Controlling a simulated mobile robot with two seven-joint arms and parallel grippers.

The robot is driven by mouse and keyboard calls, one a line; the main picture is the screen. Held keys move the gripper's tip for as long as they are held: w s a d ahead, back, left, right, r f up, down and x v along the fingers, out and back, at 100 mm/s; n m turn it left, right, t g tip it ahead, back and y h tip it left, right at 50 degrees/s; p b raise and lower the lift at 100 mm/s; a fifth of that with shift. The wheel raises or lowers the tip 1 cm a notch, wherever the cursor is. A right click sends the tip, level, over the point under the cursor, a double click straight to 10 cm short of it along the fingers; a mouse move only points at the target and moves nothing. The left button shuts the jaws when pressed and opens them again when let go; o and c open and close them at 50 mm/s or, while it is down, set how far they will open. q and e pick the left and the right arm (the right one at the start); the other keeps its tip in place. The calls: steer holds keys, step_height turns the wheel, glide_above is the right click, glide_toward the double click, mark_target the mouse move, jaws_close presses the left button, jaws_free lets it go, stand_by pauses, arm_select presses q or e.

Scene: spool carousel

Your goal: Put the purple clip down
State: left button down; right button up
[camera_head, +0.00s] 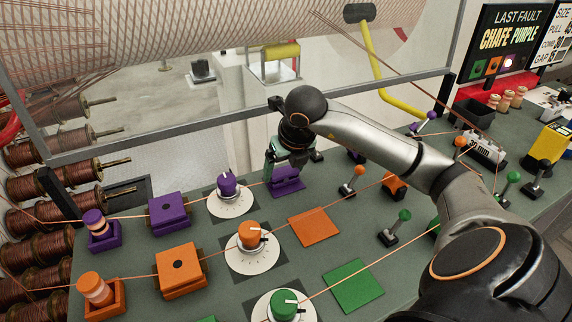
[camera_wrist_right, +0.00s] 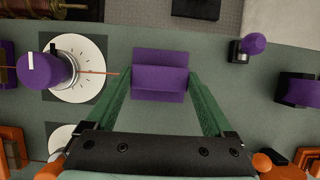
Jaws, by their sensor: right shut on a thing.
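The purple clip (camera_head: 287,181) is at the far side of the green bench, right of the purple dial (camera_head: 229,192). In the wrist view the clip (camera_wrist_right: 160,78) is between the two green fingers of my right gripper (camera_wrist_right: 161,76), which is shut on it. A flat purple square (camera_wrist_right: 158,56) shows under the clip; I cannot tell whether the clip touches it. In the head view my right gripper (camera_head: 288,165) points down and partly hides the clip. My left gripper is not in view.
An orange pad (camera_head: 314,227) and a green pad (camera_head: 352,285) lie nearer. Orange (camera_head: 250,235) and green dials (camera_head: 284,303) stand to their left. Copper wires cross the bench. Levers, including an orange-knobbed one (camera_head: 358,172), stand to the right. A grey rail (camera_head: 190,128) runs behind.

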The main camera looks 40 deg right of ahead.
steer(key=shift+f, duration=0.25)
steer(key=o, duration=1.2)
steer(key=shift+r, duration=0.1)
steer(key=shift+c, duration=0.2)
steer(key=shift+r, duration=0.1)
steer(key=shift+r, duration=0.25)
steer(key=v, duration=1.1)
steer(key=shift+r+p, duration=0.3)
steer(key=shift+p, duration=0.05)
steer(key=shift+s, duration=0.2)
